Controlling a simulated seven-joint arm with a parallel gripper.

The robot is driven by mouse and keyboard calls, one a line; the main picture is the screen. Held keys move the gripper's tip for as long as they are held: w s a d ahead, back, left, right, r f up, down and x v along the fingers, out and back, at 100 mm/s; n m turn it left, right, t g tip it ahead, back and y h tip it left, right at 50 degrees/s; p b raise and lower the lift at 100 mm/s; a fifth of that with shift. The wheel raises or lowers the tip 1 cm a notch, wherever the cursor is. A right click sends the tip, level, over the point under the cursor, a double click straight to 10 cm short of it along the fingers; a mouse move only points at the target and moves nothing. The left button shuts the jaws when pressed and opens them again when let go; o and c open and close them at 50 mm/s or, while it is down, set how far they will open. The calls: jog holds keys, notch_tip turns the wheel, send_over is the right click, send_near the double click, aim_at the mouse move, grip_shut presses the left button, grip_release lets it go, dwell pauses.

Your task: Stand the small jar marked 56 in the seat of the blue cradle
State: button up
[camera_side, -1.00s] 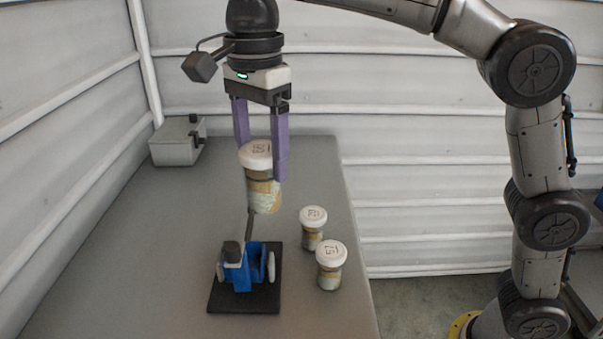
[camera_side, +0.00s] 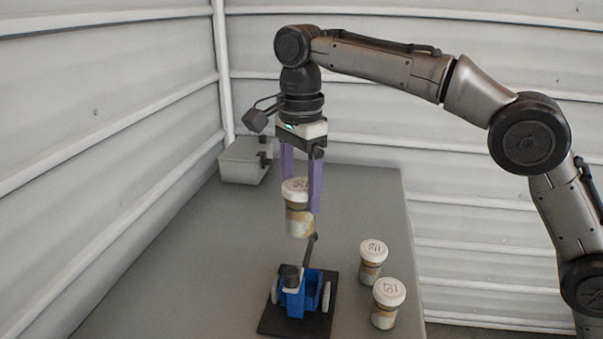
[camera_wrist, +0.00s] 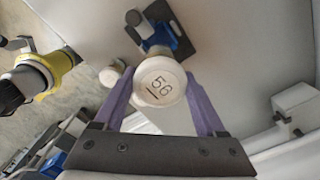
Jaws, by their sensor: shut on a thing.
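My gripper (camera_side: 302,194) has purple fingers shut on a small jar (camera_side: 298,218) with a white lid and a tan, greenish body. In the wrist view the lid of this jar (camera_wrist: 158,82) reads 56, underlined, between the fingers. The jar hangs roughly upright in the air, clear of the table. The blue cradle (camera_side: 311,286) stands on a black base plate (camera_side: 284,326) below the jar, nearer the side camera in the picture. It also shows beyond the jar in the wrist view (camera_wrist: 160,36). Nothing visible stands in its seat, though part of the seat is hidden.
Two similar white-lidded jars, a farther one (camera_side: 372,262) and a nearer one (camera_side: 388,303), stand right of the cradle. A dark post (camera_side: 310,250) rises behind the cradle. A grey box (camera_side: 244,162) sits at the table's back left. The table (camera_side: 190,270) is clear on the left.

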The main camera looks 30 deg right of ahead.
aim_at(301, 228)
jog(key=shift+f, duration=7.55)
jog(key=shift+f, duration=0.35)
jog(key=o, duration=1.1)
jog(key=shift+r, duration=0.1)
jog(key=shift+r, duration=3.65)
